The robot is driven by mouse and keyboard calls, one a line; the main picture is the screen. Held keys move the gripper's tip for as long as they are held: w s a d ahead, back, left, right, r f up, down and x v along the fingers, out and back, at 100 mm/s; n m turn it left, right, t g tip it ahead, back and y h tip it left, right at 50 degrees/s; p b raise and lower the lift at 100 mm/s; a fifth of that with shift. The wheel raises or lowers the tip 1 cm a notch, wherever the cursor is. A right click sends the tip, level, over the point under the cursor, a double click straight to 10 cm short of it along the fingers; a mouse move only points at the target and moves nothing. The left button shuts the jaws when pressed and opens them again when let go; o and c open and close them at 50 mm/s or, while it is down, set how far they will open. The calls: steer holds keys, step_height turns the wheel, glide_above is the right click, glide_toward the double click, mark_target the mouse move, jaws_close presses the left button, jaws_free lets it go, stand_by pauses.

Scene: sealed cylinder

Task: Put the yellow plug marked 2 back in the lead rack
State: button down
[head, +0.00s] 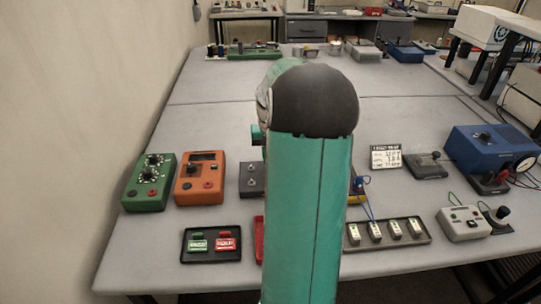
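My green and black arm fills the middle of the head view and hides the centre of the table. My gripper does not show; I cannot see what it holds. A small yellow piece (357,200) shows just right of my arm, with a blue piece (358,182) above it and a blue lead running down. I cannot tell whether the yellow piece is the plug marked 2, as no mark is readable. A dark tray with several pale upright pieces (376,232) lies at the front right. I cannot tell for certain which thing is the lead rack.
A green box (150,183) and an orange box (200,178) stand at left, behind a black tray (211,256) with green and red pieces. A blue box (490,150) and a white box (464,224) stand at right. The table's left middle (215,115) is clear.

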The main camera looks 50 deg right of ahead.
steer(key=shift+f, duration=0.2)
steer(key=c, duration=1.2)
jaws_free()
step_height(320, 180, up, 14)
steer(key=shift+f, duration=0.1)
steer(key=shift+a, duration=0.1)
